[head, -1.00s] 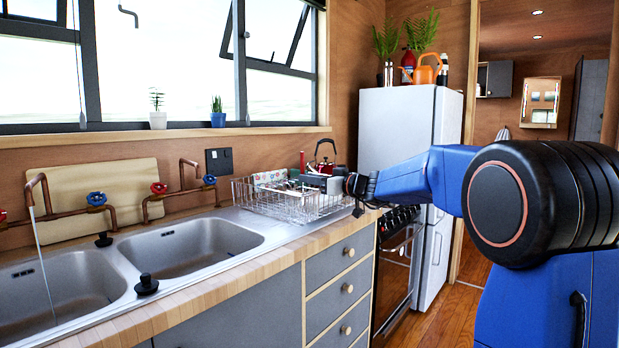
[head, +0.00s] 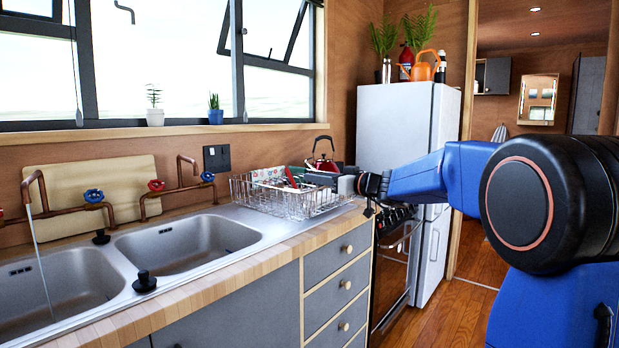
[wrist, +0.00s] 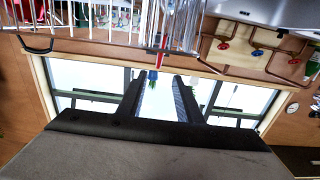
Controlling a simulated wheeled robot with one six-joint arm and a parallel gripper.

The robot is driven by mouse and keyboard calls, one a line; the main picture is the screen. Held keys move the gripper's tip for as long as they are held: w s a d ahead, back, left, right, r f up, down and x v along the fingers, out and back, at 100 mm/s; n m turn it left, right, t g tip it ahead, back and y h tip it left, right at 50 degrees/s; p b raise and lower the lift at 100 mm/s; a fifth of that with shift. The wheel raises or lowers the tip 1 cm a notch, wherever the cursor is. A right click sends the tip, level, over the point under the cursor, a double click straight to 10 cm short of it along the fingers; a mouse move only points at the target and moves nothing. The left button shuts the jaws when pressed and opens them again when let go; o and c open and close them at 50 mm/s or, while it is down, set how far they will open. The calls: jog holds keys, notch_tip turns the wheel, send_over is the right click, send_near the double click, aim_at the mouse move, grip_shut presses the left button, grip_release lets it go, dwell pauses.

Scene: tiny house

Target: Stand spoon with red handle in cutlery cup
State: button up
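The red handle of the spoon (wrist: 160,55) shows in the wrist view, just beyond and between my fingertips. In the head view the red handle (head: 290,177) leans above the dish rack. The rest of the spoon is hard to make out. A wire compartment that looks like the cutlery cup (wrist: 186,28) is at the rack's end, by the handle; I cannot tell whether the spoon is inside it. My gripper (wrist: 160,82) has its fingers apart, with a clear gap between them. In the head view my gripper (head: 310,180) is over the rack's right side.
The wire dish rack (head: 262,197) holds several dishes, on the counter right of the double sink (head: 190,243). A red kettle (head: 323,163) stands behind my gripper. The stove (head: 392,265) and fridge (head: 395,125) are to the right. A tap (head: 35,190) runs.

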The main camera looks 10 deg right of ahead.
jog(key=v, duration=1.3)
dwell(0.4)
jog(key=s+a+f+m+g+h, duration=0.1)
jog(key=s+a+f+g, duration=0.3)
jog(key=s, duration=0.3)
jog(key=s+a+f+m+g+h, duration=0.1)
jog(key=s+a+f, duration=0.4)
jog(key=s+f, duration=0.2)
jog(key=s+a+f+g+h, duration=0.1)
jog(key=s+a+f+g, duration=0.3)
jog(key=s, duration=0.3)
jog(key=s+d+f+m+h, duration=0.2)
jog(key=s+d+f+h, duration=0.1)
jog(key=s+f, duration=0.4)
jog(key=s+d+f+m+h, duration=0.3)
jog(key=s+f, duration=0.5)
jog(key=s, duration=0.4)
jog(key=shift+d+f+g+h, duration=0.3)
jog(key=shift+d+g+h, duration=0.1)
jog(key=shift+d+h, duration=0.55)
jog(key=shift+s+d, duration=0.1)
